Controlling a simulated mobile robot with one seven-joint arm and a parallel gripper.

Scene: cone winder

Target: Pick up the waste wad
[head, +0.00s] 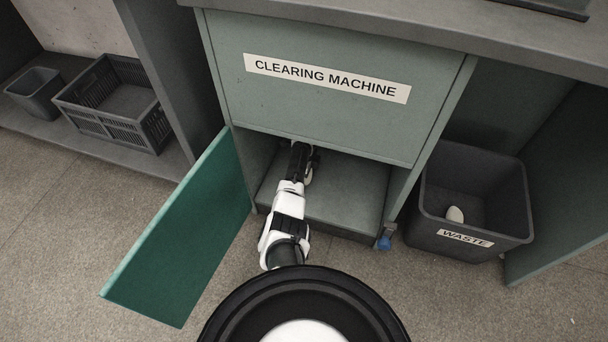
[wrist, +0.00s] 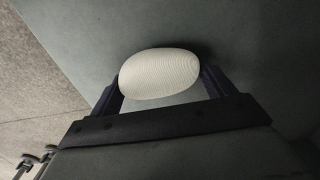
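The waste wad (wrist: 160,73) is a pale, ribbed, egg-shaped thing in the wrist view. It lies between the two dark fingers of my gripper (wrist: 162,82), with its long axis running across from one finger to the other. Its ends meet or nearly meet both fingers; I cannot tell whether they press on it.
The green door (head: 185,235) stands open left of my arm. The compartment floor (head: 345,190) is clear on the right. A dark waste bin (head: 470,222) holding a pale egg-shaped thing (head: 455,214) stands at the right. A crate (head: 115,103) and small bin (head: 36,92) sit at the left.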

